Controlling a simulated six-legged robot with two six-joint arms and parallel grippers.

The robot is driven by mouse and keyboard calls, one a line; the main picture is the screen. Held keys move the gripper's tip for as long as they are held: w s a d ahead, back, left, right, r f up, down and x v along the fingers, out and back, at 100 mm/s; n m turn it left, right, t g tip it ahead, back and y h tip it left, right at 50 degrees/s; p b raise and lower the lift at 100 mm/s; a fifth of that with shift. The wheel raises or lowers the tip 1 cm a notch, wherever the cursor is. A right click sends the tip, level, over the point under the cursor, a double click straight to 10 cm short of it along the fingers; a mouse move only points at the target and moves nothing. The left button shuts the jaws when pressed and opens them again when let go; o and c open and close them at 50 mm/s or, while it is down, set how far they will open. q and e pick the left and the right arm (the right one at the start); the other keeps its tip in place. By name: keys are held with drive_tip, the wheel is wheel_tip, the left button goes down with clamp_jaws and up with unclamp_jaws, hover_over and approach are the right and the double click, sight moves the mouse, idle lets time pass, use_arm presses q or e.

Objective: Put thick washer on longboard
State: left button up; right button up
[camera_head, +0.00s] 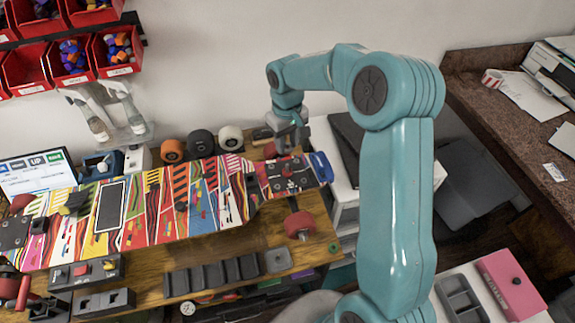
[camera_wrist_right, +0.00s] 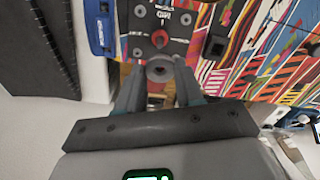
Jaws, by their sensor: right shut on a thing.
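The longboard (camera_head: 233,207) lies across the workbench with its colorful striped side up. Its right end carries a dark base plate (camera_wrist_right: 143,20), on which a red round part (camera_wrist_right: 160,39) stands in the wrist view. My right gripper (camera_head: 291,142) is over the far edge of that end. In the wrist view its fingers (camera_wrist_right: 159,82) are shut on a small grey ring, the thick washer (camera_wrist_right: 159,69). The washer is close to the red part; whether they touch cannot be told. In the head view the washer is hidden.
A blue tool (camera_head: 321,167) is at the board's right end. Wheels (camera_head: 201,142) stand behind the board. A dark compartment tray (camera_head: 212,275) and a red wheel (camera_head: 298,223) are in front. Red bins (camera_head: 118,52) hang at upper left.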

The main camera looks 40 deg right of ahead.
drive_tip(key=shift+r+p, duration=0.3)
drive_tip(key=shift+r, duration=0.5)
